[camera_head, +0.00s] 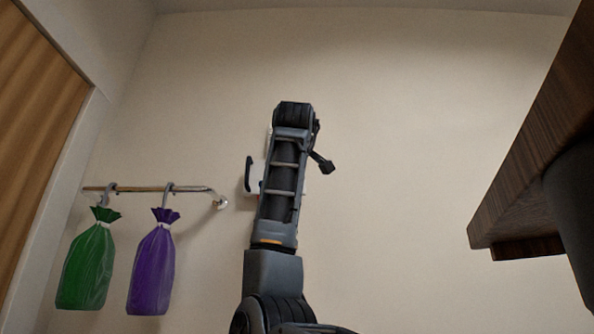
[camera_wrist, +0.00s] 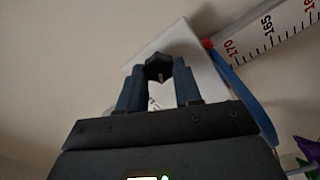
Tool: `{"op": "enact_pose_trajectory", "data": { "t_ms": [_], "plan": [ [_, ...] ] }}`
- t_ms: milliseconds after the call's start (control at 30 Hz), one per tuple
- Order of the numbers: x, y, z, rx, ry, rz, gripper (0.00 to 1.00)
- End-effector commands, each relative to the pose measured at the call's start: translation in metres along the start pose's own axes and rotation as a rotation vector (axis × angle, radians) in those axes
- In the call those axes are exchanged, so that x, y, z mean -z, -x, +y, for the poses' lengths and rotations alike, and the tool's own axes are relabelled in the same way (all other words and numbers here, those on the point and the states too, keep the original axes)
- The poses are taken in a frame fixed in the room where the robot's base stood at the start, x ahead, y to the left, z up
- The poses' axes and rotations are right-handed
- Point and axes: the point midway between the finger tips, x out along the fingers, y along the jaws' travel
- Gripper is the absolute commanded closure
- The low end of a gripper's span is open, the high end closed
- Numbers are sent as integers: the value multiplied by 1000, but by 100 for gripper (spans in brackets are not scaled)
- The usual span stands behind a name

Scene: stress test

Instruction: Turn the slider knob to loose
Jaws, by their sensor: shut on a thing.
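The slider knob (camera_wrist: 159,67) is a dark, many-sided knob in the wrist view, with a small pale mark on its face. It sits in front of a white plate (camera_wrist: 178,40). My gripper (camera_wrist: 158,72) has one finger on each side of the knob and is shut on it. I cannot read whether the knob stands at loose or tight. In the head view my arm hides the knob and my fingertips; only a bit of the white fixture (camera_head: 254,178) shows on the wall beside the arm.
A white measuring scale (camera_wrist: 270,38) with numbers such as 165 and 170 runs beside the plate, near a blue strip (camera_wrist: 240,95). A wall rail (camera_head: 140,189) at left holds a green bag (camera_head: 87,265) and a purple bag (camera_head: 152,270). A wooden furniture edge (camera_head: 520,160) juts in at right.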

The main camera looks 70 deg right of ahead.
Motion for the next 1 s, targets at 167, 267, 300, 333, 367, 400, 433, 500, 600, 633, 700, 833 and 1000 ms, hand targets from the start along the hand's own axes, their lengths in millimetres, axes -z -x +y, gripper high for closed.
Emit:
{"op": "enact_pose_trajectory", "data": {
  "t_ms": [167, 267, 300, 333, 367, 400, 433, 500, 600, 633, 700, 833, 1000],
  "plan": [
    [-1, 0, -1, -1, 163, -1, 97],
    [0, 0, -1, -1, 245, -1, 97],
    [-1, 0, -1, -1, 276, -1, 97],
    [-1, 0, -1, 0, 297, -1, 97],
    [-1, 0, -1, 0, 318, -1, 97],
    [0, 0, -2, -1, 344, -1, 97],
    [0, 0, -2, -1, 363, 0, 97],
    [0, 0, -1, -1, 400, 0, 97],
    [0, 0, -2, -1, 445, 1, 97],
    [0, 0, -2, 0, 456, 1, 97],
    [0, 0, -2, 0, 476, 1, 97],
    [0, 0, -2, 0, 502, 1, 97],
    [0, 0, -2, 0, 515, 2, 97]
  ]
}}
